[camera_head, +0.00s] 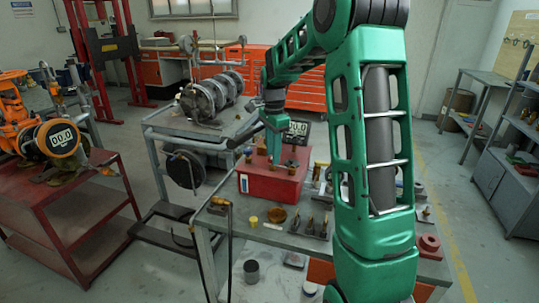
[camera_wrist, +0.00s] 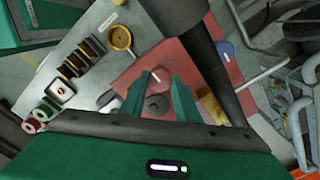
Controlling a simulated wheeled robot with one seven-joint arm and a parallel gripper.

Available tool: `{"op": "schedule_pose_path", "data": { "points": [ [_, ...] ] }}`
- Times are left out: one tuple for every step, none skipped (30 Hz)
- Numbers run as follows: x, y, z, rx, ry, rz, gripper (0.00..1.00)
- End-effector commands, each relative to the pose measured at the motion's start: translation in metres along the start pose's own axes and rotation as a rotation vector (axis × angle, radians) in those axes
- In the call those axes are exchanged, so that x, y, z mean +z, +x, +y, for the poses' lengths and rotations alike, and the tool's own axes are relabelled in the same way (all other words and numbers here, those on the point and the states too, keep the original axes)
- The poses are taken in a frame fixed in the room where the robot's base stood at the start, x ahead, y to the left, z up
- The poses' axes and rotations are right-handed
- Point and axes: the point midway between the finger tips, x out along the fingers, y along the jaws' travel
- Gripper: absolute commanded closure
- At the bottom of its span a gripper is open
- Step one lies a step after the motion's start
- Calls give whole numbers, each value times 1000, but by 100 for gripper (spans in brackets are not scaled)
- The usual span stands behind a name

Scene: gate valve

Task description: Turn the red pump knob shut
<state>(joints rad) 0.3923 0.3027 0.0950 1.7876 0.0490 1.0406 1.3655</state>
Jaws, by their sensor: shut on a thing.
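A red pump box (camera_head: 262,188) stands on the grey workbench in the head view, and its red top (camera_wrist: 140,62) fills the middle of the wrist view. The red knob (camera_wrist: 157,75), with a white pointer line, shows on that top between my fingertips. My gripper (camera_head: 274,158) points down at the box from above. In the wrist view my gripper (camera_wrist: 158,80) has its two green fingers on either side of the red knob and is shut on it. My fingers hide parts of the knob's sides. In the head view the knob is too small and covered to make out.
A digital display (camera_head: 297,128) stands behind the box. A blue knob (camera_wrist: 227,50) and a dark round part (camera_wrist: 157,104) are also on or near the box. A brass dish (camera_head: 275,215) and several small fittings (camera_head: 317,225) lie on the bench in front.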

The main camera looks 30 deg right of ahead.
Motion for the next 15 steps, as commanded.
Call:
{"op": "schedule_pose_path", "data": {
  "points": [
    [1,-1,-1,-4,-2,0,94],
    [1,-1,-1,-4,-2,0,94],
    [1,-1,-1,-4,-2,0,94],
    [1,-1,-1,-4,-2,0,67],
    [1,-1,-1,-4,-2,0,59],
    [1,-1,-1,-3,-2,0,53],
    [1,-1,-1,-3,-2,0,53],
    [1,-1,-1,-3,-2,0,53],
    [1,-1,-1,-3,-2,0,53],
    [0,-1,-1,-2,-2,0,53],
    [0,-1,-1,-2,-2,0,53],
    [0,0,0,-2,-1,0,53],
    [0,0,0,-2,-1,0,53],
    [0,-1,0,-2,-1,0,53],
    [0,-1,0,-2,-1,0,53]
  ]
}}
